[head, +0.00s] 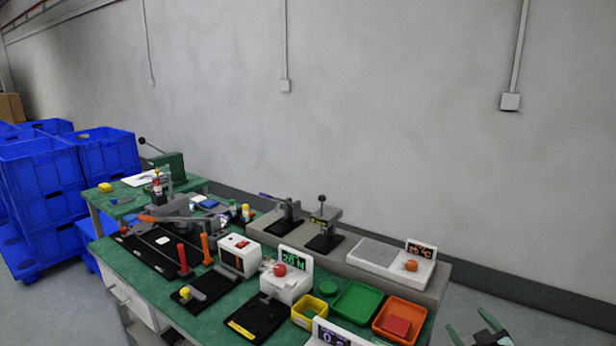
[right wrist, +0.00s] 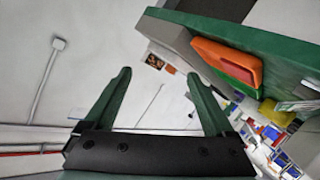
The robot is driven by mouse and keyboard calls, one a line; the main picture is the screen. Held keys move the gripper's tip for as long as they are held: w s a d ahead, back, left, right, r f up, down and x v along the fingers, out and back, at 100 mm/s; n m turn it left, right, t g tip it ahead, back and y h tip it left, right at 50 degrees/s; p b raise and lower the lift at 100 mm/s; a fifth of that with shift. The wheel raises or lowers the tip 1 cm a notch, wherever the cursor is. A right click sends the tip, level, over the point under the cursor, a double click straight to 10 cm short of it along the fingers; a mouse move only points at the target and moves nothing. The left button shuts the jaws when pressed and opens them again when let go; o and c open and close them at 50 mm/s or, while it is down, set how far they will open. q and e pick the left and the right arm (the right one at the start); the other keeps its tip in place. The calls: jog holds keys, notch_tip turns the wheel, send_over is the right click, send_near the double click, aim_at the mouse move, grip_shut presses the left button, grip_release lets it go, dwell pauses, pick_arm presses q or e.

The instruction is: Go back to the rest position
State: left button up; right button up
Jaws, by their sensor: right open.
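My right gripper (head: 472,328) is at the lower right of the head view, out past the right end of the green workbench. In the right wrist view its two green fingers (right wrist: 160,100) stand wide apart with nothing between them. My left gripper is not in view.
The green workbench (head: 215,315) holds a green tray (head: 357,303), the orange tray (head: 425,313), a yellow bin (head: 309,311), and several devices. A raised grey shelf (head: 436,284) runs along its back. Blue crates (head: 45,178) are stacked at left. Floor right of the bench is free.

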jog(key=s+a+f+g+y, duration=0.3)
jog(key=s+a+f, duration=1.15)
jog(key=s, duration=0.25)
jog(key=s+a+f+m+g+p, duration=0.1)
jog(key=s+a, duration=0.2)
jog(key=s, duration=0.4)
jog(key=s+a+f+m+g+y, duration=0.1)
jog(key=s+a+f, duration=0.1)
jog(key=s+a, duration=0.2)
jog(key=s, duration=0.3)
jog(key=shift+s+a+m+p, duration=0.15)
jog(key=shift+s+m+p, duration=0.05)
jog(key=shift+m+p, duration=0.15)
